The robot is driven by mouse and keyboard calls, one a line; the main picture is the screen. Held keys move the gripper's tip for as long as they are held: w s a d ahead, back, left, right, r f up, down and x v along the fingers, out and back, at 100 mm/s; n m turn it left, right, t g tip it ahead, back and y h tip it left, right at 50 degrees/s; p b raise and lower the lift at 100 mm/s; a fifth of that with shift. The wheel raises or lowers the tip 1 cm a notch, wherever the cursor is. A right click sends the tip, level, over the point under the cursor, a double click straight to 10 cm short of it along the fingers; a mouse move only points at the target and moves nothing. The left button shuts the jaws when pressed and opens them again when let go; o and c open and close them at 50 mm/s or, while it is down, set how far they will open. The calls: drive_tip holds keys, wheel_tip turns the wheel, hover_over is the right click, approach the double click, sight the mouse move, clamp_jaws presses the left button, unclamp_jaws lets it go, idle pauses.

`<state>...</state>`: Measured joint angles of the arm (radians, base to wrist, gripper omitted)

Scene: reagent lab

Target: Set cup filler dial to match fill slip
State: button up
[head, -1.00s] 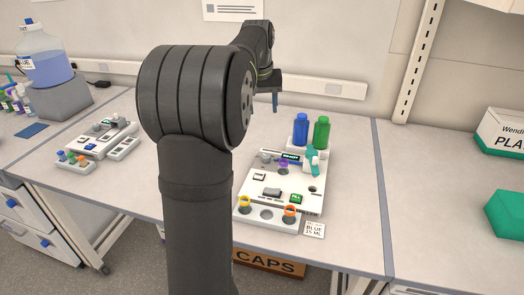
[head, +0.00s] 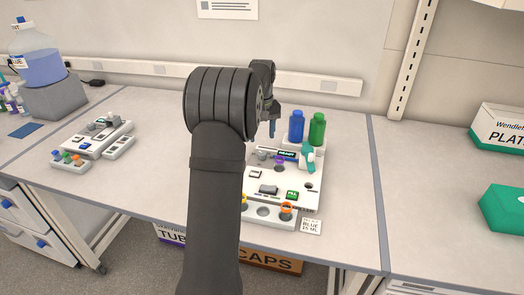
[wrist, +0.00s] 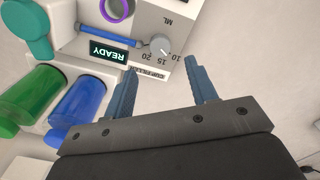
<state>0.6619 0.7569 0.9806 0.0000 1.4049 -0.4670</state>
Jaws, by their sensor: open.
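The cup filler (head: 305,195) is a white machine on the middle bench, partly hidden by my arm in the head view. Its grey dial (wrist: 160,46) shows in the wrist view with marks 10, 15 and 20; its white pointer line appears to lean toward 10. The lit display (wrist: 108,52) reads READY. The fill slip (head: 311,226) lies in front of the filler and reads BLUE, 15 ML. My gripper (wrist: 161,66) is open and empty. In the wrist view the dial appears just past the fingertips, between them; I see no contact.
A blue bottle (head: 296,126) and a green bottle (head: 317,129) stand at the filler's back. A teal part (head: 308,156) is at its right. Cups with coloured rings stand in the front holder (head: 262,211). Another white device (head: 97,136) is on the left. Bench right of the filler is clear.

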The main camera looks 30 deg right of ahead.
sight(262, 153)
wheel_tip(262, 153, down, 8)
drive_tip(key=shift+r, duration=0.25)
drive_tip(key=c, duration=1)
drive_tip(key=shift+o, duration=0.2)
drive_tip(key=shift+m, duration=0.4)
drive_tip(key=m, duration=0.3)
drive_tip(key=shift+m, duration=2)
drive_tip(key=shift+r, duration=0.1)
